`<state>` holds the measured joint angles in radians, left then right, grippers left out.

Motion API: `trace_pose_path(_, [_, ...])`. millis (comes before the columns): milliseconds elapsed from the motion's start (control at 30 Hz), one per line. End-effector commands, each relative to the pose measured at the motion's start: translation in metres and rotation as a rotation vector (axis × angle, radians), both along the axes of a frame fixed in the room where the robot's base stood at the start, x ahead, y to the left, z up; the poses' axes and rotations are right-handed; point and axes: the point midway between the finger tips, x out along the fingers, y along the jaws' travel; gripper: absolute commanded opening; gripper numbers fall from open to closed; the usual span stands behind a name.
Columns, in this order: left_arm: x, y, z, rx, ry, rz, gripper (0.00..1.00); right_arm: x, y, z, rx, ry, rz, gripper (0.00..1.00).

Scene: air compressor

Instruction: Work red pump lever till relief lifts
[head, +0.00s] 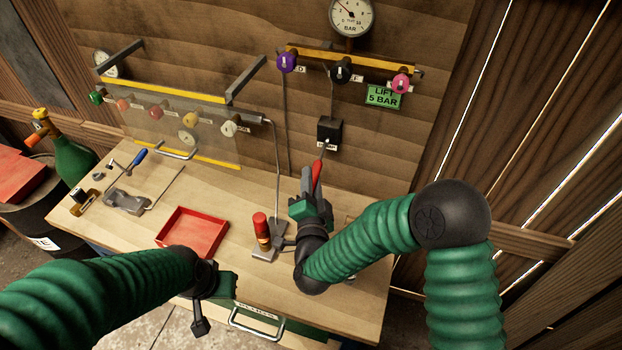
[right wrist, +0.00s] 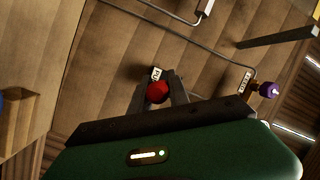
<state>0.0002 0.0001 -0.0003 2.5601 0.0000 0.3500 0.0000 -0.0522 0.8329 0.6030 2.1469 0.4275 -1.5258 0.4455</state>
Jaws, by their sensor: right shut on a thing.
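The red pump lever (head: 317,171) shows as a short red grip at the fingers of my right gripper (head: 309,182), above the bench. In the right wrist view its round red end (right wrist: 158,92) sits between the two dark fingers of the right gripper (right wrist: 160,88), which is shut on it. A black box (head: 330,130) is on the board just above the lever. The pressure gauge (head: 351,16) is at the top; its exact reading is too small to tell. A green "LIFT 5 BAR" sign (head: 384,96) hangs below a pink knob (head: 402,83). My left gripper (head: 212,296) is low at the bench front.
A red tray (head: 192,232) lies mid-bench. A red-topped cylinder (head: 260,226) stands close left of my right wrist. A clear guard (head: 180,135) covers several knobs at left. Purple (head: 286,62) and black (head: 340,70) knobs sit on the board. A drawer handle (head: 256,322) is at front.

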Motion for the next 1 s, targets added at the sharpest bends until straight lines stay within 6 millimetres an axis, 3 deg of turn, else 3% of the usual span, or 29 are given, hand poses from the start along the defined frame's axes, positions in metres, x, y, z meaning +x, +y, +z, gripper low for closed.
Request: trace_pose_path(1000, [0.0001,-0.0002,0.0004,0.000,0.000,0.000,0.00,0.0008,-0.0042,0.0038,-0.001,-0.010,-0.009,0.00])
